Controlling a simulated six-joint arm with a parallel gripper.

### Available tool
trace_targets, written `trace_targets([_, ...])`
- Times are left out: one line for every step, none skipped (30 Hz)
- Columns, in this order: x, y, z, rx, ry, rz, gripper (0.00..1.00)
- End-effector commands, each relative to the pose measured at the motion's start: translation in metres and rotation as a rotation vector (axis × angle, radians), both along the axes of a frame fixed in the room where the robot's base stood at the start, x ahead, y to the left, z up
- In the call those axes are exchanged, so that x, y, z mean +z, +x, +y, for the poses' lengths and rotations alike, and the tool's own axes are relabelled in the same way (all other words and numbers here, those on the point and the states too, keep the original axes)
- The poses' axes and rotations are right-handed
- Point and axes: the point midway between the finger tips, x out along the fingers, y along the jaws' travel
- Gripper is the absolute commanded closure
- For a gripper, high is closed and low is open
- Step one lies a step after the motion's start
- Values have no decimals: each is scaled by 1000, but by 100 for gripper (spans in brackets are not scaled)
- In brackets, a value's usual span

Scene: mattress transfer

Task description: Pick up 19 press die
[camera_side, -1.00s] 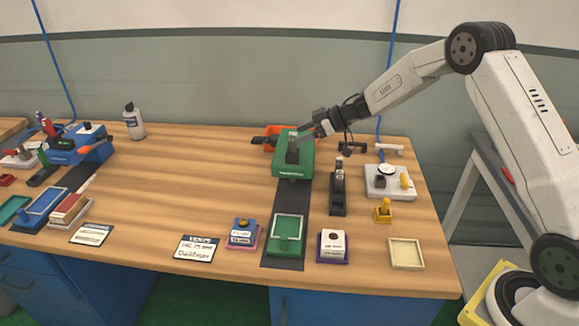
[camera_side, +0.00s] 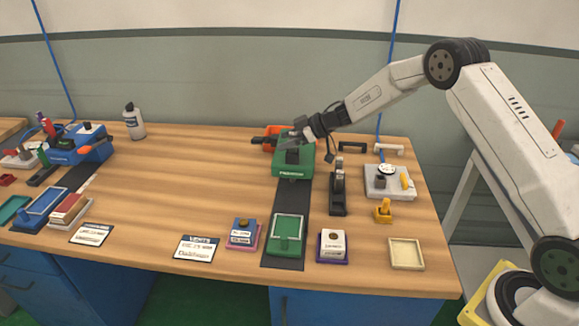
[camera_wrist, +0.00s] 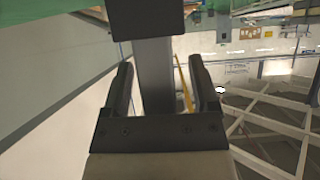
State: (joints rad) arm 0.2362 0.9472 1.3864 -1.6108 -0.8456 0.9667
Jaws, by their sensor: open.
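No mark reading 19 is legible, so I cannot tell for sure which part is the press die. A green press (camera_side: 293,170) with a dark upright part (camera_side: 292,156) stands at the back, right of centre. A green framed tray (camera_side: 287,236) lies on the dark strip in front of it. My gripper (camera_side: 296,131) is over the press top. In the wrist view my gripper (camera_wrist: 160,66) has its fingers apart on either side of a dark bar (camera_wrist: 155,75) with a black block (camera_wrist: 145,16) at its end. Contact with the bar cannot be told.
An orange part (camera_side: 273,133) is behind the press. A black upright tool (camera_side: 338,190), a yellow stamp (camera_side: 383,211) and a white board (camera_side: 390,190) stand to the right. Labelled blocks (camera_side: 243,234) (camera_side: 332,246) flank the tray. The table's left middle (camera_side: 200,175) is clear.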

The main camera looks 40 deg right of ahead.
Motion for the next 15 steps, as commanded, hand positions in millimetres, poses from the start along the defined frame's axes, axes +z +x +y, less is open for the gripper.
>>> trace_targets([0, 0, 0, 0, 0, 0, 24])
trace_targets([0, 0, 0, 0, 0, 0, 24])
trace_targets([0, 0, 0, 0, 0, 0, 24])
trace_targets([0, 0, 0, 0, 0, 0, 24])
trace_targets([0, 0, 0, 0, 0, 0, 24])
trace_targets([0, 0, 0, 0, 0, 0, 30])
trace_targets([0, 0, 0, 0, 0, 0, 39])
trace_targets([0, 0, 0, 0, 0, 0, 49])
trace_targets([0, 0, 0, 0, 0, 0, 62])
trace_targets([0, 0, 0, 0, 0, 0, 71])
trace_targets([0, 0, 0, 0, 0, 0, 81])
trace_targets([0, 0, 0, 0, 0, 0, 93])
trace_targets([0, 0, 0, 0, 0, 0, 100])
trace_targets([0, 0, 0, 0, 0, 0, 100])
trace_targets([0, 0, 0, 0, 0, 0, 100])
